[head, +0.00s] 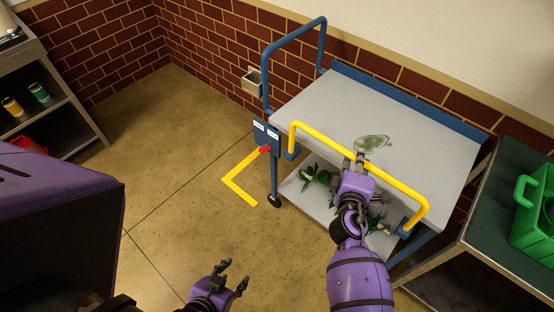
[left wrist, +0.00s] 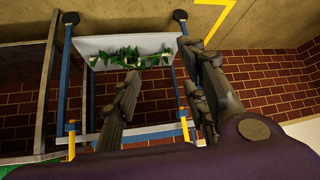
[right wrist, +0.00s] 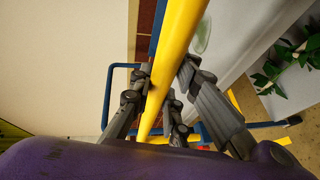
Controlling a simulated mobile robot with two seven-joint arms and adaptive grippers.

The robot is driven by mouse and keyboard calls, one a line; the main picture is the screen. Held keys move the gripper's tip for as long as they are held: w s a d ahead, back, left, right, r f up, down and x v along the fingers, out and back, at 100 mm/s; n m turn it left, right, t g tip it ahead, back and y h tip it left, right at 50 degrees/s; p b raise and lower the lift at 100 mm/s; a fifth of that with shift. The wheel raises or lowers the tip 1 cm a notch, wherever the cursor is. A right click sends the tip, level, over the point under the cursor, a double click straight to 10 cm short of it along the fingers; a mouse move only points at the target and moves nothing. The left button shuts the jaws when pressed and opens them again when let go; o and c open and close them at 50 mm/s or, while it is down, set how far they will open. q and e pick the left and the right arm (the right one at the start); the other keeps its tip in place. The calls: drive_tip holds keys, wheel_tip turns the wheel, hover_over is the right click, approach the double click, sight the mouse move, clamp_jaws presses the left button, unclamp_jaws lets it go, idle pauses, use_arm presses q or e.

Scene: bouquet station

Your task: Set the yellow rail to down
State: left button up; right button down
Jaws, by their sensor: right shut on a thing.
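The yellow rail (head: 385,178) runs along the front side of a blue-framed cart with a pale grey top (head: 420,133). The rail stands up, its long bar above the level of the top. My right gripper (head: 358,160) is at the middle of the bar. In the right wrist view the rail (right wrist: 176,60) passes between the fingers, which are shut on it. A red knob (head: 265,149) is on a blue box with white labels at the cart's left front corner. My left gripper (head: 228,278) is open and empty, low above the floor, away from the rail.
A translucent green dish (head: 372,142) sits on the cart top behind the rail. Leafy white flowers (head: 318,177) lie on the lower shelf. A side table with a green crate (head: 535,215) stands close at right. A yellow floor mark (head: 240,178) and open floor lie left.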

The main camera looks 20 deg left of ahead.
wheel_tip(320, 180, down, 5)
drive_tip(key=b, duration=0.3)
drive_tip(key=shift+r+b, duration=0.2)
drive_tip(key=shift+b, duration=0.2)
drive_tip(key=c, duration=1.8)
unclamp_jaws()
drive_tip(key=shift+r, duration=0.15)
drive_tip(key=shift+o, duration=0.7)
use_arm(q)
drive_tip(key=f, duration=0.3)
drive_tip(key=shift+w+a, duration=0.3)
drive_tip(key=shift+w, duration=0.1)
use_arm(e)
drive_tip(key=s+d+r, duration=0.1)
drive_tip(key=s+r, duration=0.1)
drive_tip(key=s, duration=0.9)
drive_tip(key=shift+s, duration=0.4)
